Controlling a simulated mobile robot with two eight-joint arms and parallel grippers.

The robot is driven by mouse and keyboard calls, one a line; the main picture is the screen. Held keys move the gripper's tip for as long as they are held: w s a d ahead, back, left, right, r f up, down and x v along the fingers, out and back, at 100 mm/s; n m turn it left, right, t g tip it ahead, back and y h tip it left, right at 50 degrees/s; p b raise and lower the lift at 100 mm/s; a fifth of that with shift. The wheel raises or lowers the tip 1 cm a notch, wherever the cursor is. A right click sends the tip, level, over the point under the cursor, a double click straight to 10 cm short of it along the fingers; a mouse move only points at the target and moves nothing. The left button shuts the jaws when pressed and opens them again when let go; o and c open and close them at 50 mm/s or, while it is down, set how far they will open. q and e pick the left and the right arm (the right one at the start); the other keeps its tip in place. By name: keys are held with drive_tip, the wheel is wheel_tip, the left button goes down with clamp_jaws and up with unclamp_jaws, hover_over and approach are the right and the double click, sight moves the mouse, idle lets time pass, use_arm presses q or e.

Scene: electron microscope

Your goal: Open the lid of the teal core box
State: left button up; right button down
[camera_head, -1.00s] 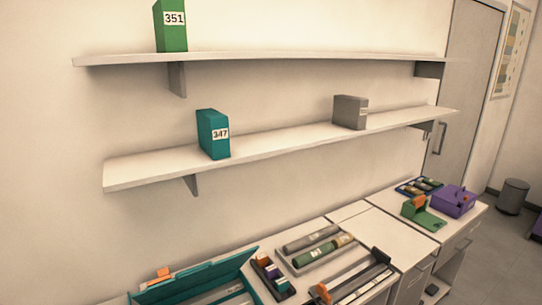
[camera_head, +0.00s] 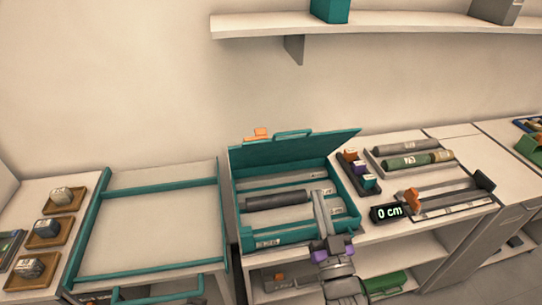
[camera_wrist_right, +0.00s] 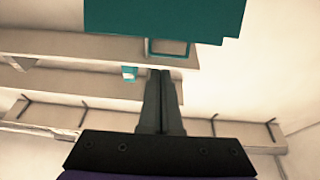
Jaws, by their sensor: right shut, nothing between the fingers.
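The teal core box (camera_head: 242,237) stands on the white bench in the middle of the head view. Its lid (camera_head: 295,150) is raised along the back edge, with a handle on top. The inside shows a dark core (camera_head: 277,200) and pale channels. My right gripper (camera_head: 318,197) reaches up from the front, its shut fingers over the right part of the box; whether they touch it cannot be told. In the right wrist view, the shut fingers (camera_wrist_right: 160,73) are empty, with a teal panel (camera_wrist_right: 165,15) and a handle loop beyond the tips. My left gripper is not in view.
A teal-framed tray (camera_head: 97,225) stands left of the box, with several small brown trays further left. A small rack (camera_head: 355,170), a core tray (camera_head: 375,168) and a "0 cm" display (camera_head: 387,212) stand to the right. A wall shelf (camera_head: 400,25) hangs above.

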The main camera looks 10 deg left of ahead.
drive_tip(key=w+a+r, duration=0.2)
drive_tip(key=w+r, duration=0.1)
drive_tip(key=w, duration=0.2)
drive_tip(key=w+a+r+y+p, duration=0.1)
drive_tip(key=w+a+r, duration=0.2)
drive_tip(key=w, duration=0.3)
drive_tip(key=shift+w+a+r+t, duration=0.15)
drive_tip(key=shift+w+r+t, duration=0.05)
drive_tip(key=shift+w+t, duration=0.1)
drive_tip(key=shift+r+p, duration=0.1)
drive_tip(key=shift+p, duration=0.2)
